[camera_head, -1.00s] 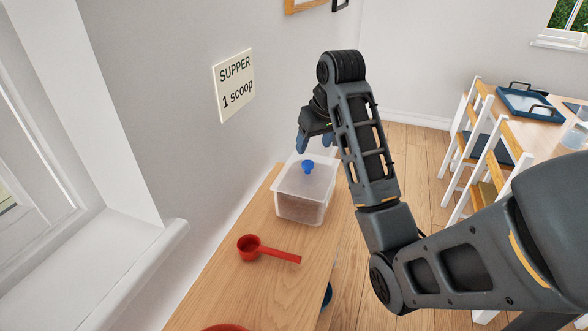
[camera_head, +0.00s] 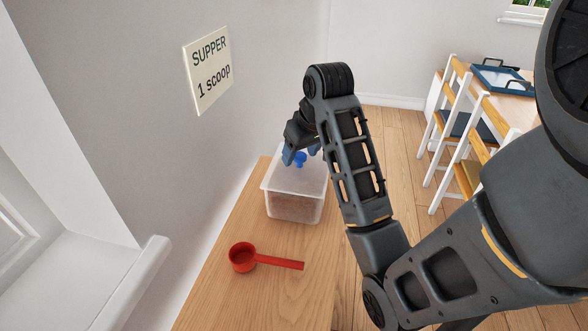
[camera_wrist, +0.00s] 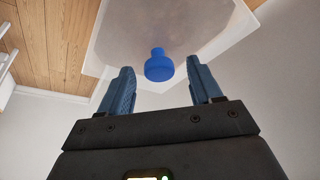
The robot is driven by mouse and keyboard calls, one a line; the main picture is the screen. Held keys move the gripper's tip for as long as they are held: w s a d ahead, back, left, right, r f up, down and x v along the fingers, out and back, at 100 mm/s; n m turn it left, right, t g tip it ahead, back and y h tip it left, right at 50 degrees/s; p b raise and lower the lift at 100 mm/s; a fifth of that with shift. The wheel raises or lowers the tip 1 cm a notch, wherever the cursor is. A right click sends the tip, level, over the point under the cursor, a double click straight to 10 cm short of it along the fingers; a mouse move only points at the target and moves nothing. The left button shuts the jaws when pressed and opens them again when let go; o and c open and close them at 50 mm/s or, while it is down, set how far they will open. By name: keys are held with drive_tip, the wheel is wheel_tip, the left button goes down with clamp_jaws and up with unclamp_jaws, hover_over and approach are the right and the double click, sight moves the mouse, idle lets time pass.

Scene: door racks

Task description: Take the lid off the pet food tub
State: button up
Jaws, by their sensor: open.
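The pet food tub (camera_head: 294,208) is a clear box with brown food in it, standing on the wooden counter. Its translucent lid (camera_head: 278,184) is on top, with a blue knob (camera_head: 300,159) in the middle. In the wrist view the lid (camera_wrist: 125,35) fills the upper middle and the knob (camera_wrist: 158,66) lies between and just beyond the fingertips. My gripper (camera_head: 301,156) is open and empty, with its blue fingers on either side of the knob in the head view. The fingers (camera_wrist: 160,80) also show apart in the wrist view. I cannot tell whether they touch the lid.
A red scoop (camera_head: 243,257) lies on the wooden counter (camera_head: 215,300), nearer than the tub. A wall stands close on the left, with a "SUPPER 1 scoop" sign (camera_head: 208,70). A table with a blue tray (camera_head: 503,80) and chairs (camera_head: 450,125) are at the right.

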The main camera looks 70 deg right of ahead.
drive_tip(key=c, duration=1.1)
drive_tip(key=shift+r, duration=0.15)
